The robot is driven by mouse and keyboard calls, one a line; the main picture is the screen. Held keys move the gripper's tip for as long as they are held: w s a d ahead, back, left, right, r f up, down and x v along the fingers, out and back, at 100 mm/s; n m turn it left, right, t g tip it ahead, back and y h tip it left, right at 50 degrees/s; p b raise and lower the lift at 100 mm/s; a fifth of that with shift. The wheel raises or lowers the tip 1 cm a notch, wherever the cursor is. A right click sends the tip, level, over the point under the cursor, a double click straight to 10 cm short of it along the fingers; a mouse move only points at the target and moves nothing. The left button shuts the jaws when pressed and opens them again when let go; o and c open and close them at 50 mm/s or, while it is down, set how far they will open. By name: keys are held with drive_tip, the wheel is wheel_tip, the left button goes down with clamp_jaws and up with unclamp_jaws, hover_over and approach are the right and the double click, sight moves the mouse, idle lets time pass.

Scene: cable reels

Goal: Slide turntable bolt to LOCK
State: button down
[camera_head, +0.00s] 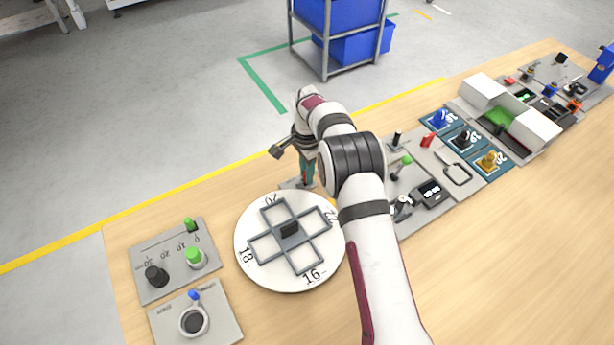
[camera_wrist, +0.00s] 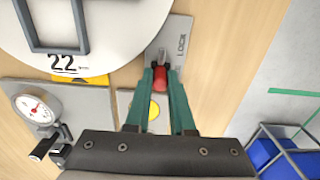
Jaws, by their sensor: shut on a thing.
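The turntable (camera_head: 257,272) is a round white disc with a grey cross-shaped frame and printed numbers, left of my arm in the head view. Its edge with "22" fills the upper left of the wrist view (camera_wrist: 112,52). The bolt's grey plate (camera_wrist: 181,27) lies beside the disc edge and bears the word LOCK. The bolt has a red knob (camera_wrist: 160,80) and a metal pin (camera_wrist: 161,56) pointing toward the plate's upper end. My gripper (camera_wrist: 161,74) has green fingers shut on the red knob. In the head view my gripper (camera_head: 307,180) is over the plate, mostly hiding the bolt.
A gauge (camera_wrist: 34,108) and a yellow button (camera_wrist: 153,110) lie near my gripper. More panels stand to the right.

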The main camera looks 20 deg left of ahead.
drive_tip(key=shift+s+a, duration=1.2)
drive_tip(key=shift+a, duration=0.05)
drive_tip(key=c, duration=0.8)
unclamp_jaws()
drive_tip(key=shift+s, duration=0.1)
wheel_tip(320, 180, up, 7)
drive_tip(key=shift+d+r, duration=0.1)
